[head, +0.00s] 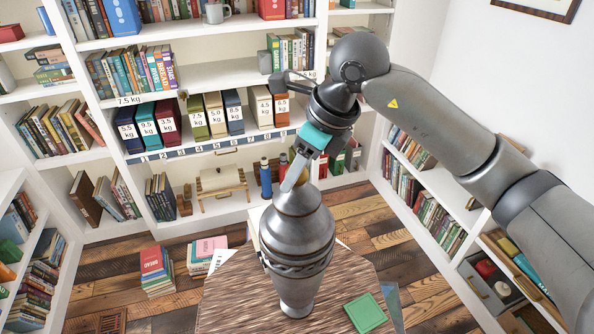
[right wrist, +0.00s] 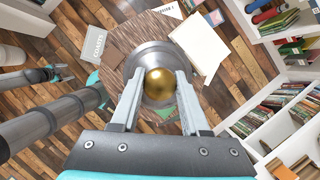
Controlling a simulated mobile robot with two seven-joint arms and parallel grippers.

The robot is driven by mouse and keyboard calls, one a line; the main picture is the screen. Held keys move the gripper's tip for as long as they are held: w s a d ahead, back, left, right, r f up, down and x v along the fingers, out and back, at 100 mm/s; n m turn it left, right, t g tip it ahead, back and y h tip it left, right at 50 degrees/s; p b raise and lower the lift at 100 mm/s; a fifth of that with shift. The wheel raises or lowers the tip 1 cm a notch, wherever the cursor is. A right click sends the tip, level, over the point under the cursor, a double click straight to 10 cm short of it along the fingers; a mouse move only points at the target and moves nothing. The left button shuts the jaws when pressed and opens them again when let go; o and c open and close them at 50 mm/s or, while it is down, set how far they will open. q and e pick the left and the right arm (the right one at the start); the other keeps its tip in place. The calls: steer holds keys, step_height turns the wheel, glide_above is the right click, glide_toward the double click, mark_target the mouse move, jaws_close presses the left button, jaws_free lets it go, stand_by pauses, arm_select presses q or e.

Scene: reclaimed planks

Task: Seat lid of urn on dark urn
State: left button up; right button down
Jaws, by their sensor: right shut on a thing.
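The dark urn (head: 298,262), a grey metal vessel with a banded shoulder, stands upright on the round wooden table. My right gripper (head: 297,180) is above it and shut on the lid's knob. In the right wrist view, the fingers hold the gold ball knob of the urn lid (right wrist: 158,84) from both sides. Grey metal shows around and below the knob. The lid lines up over the urn in the head view; I cannot tell whether it touches the rim. My left gripper (right wrist: 62,73) shows small at the left of the right wrist view, away from the urn; its opening is unclear.
The table (head: 230,300) carries a green booklet (head: 365,312) at front right and a pale book (right wrist: 201,42) behind the urn. Book stacks (head: 155,270) stand on the plank floor at left. Full shelves line the back and both sides.

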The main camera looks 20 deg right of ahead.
steer(key=shift+f+b, duration=0.55)
stand_by(0.4)
steer(key=c, duration=0.8)
jaws_free()
steer(key=shift+o, duration=0.6)
steer(key=p+v, duration=0.6)
steer(key=v, duration=0.5)
steer(key=shift+s, duration=0.1)
